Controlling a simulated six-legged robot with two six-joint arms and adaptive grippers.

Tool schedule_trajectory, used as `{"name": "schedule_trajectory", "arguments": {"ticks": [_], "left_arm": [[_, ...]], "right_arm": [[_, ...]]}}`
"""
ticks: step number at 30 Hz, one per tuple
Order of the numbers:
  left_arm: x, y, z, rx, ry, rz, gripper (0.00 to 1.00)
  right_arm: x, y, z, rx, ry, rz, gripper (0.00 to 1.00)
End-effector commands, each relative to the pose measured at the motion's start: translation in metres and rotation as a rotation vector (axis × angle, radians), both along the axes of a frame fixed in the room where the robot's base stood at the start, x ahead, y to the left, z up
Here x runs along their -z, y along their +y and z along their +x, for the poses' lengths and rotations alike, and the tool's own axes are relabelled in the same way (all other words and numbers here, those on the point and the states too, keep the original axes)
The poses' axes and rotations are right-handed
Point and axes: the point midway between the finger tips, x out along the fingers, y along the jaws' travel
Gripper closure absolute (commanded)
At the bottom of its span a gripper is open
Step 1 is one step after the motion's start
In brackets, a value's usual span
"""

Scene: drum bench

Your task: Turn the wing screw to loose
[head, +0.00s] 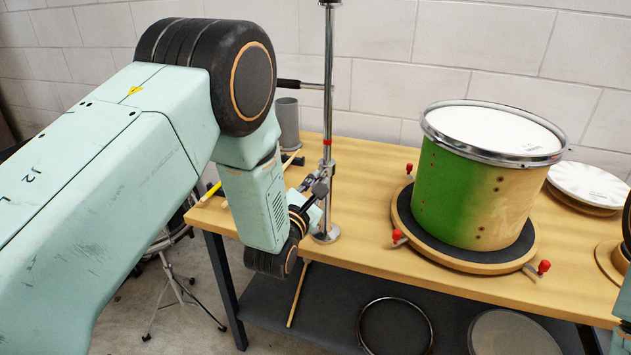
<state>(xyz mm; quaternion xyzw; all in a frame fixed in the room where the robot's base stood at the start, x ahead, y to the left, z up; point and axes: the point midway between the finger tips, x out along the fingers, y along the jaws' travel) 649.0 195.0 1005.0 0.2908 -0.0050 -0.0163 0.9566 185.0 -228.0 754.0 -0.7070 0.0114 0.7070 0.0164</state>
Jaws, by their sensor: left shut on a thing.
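My left gripper (316,191) is at the chrome stand post (328,100), low on its near left side. It is shut on the wing screw there, a small dark part mostly hidden by the fingers and wrist. The post rises from a round chrome foot (327,237) on the bench and has a red band (327,142) part way up. A dark rod (301,84) reaches left from the post higher up. My right gripper is not in view; only a sliver of my right arm shows at the right edge.
A green and bare-wood drum (470,195) stands on a round padded turntable (400,215) with red knobs, right of the post. White drum heads (588,183) lie behind it. A grey cup (288,120) stands behind my left arm. The wooden bench (370,275) is clear in front of the post.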

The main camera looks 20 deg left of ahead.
Motion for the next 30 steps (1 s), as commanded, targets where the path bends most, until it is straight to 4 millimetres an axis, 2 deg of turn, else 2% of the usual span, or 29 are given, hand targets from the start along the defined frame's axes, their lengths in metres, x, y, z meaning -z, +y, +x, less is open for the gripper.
{"name": "schedule_trajectory", "arguments": {"ticks": [9,25,26,30], "left_arm": [[-0.0002,-0.0005,0.0002,0.000,0.002,-0.111,1.00],[-0.0001,-0.0007,0.0003,0.000,0.003,-0.130,1.00],[-0.0001,-0.0007,0.0003,0.000,0.003,-0.130,0.88],[0.0000,-0.0007,0.0003,0.000,0.003,-0.130,0.77]], "right_arm": [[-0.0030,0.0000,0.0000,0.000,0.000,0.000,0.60],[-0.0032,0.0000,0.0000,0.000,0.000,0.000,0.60],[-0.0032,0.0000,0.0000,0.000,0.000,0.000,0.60],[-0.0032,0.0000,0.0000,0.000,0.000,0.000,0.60]]}}
